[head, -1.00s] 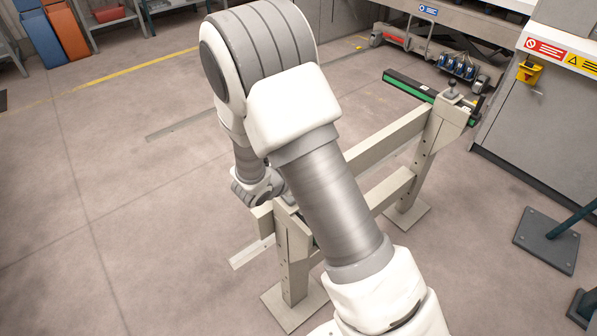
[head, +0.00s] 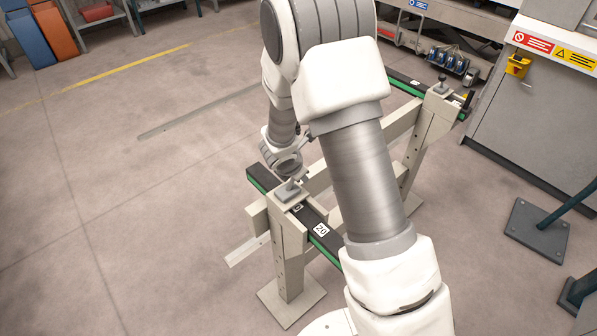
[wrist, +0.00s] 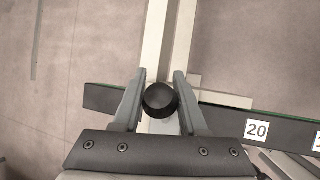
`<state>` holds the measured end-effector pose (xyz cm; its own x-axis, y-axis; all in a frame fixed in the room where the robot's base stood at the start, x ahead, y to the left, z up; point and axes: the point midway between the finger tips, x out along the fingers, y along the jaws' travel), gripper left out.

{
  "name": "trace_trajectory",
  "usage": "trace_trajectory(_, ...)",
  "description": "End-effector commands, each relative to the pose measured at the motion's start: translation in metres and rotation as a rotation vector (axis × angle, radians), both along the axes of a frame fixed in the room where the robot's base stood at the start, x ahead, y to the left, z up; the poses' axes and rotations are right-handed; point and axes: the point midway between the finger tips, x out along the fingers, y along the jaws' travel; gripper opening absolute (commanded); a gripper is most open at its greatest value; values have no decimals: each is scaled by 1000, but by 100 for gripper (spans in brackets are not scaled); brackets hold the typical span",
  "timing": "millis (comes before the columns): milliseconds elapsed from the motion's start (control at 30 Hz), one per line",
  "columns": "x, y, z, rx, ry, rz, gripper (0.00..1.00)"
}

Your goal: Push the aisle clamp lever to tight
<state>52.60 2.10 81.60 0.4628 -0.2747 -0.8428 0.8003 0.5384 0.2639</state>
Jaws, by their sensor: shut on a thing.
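The clamp lever's round black knob (wrist: 160,99) sits between the two grey fingers of my gripper (wrist: 159,84) in the wrist view. My gripper is shut on it. In the head view my wrist comes down over the near end of the stand, above the small grey clamp block (head: 288,192). My fingers and most of the lever are hard to make out there. The dark gauge bar (head: 322,229) with a green edge and a "20" label runs under the clamp; it also shows in the wrist view (wrist: 225,122). The lever's angle cannot be told.
The beige stand (head: 291,262) carries the bar, with a second clamp knob (head: 441,82) at its far end. A grey machine cabinet (head: 535,115) stands at the right, with a dark foot plate (head: 536,231) before it.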

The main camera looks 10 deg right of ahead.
Motion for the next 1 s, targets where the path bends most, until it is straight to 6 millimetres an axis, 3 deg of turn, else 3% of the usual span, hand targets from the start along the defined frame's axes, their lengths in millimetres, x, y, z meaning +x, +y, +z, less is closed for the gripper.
trace_trajectory(200, 0, 0, -1, 1, 2, 0, 0)
trace_trajectory(233, 0, 0, -1, 1, 2, 0, 45)
trace_trajectory(367, 0, 0, -1, 0, 1, 0, 69)
trace_trajectory(767, -2, 1, 5, -1, 0, 1, 71)
trace_trajectory(1000, -22, 14, 46, 2, -3, 1, 71)
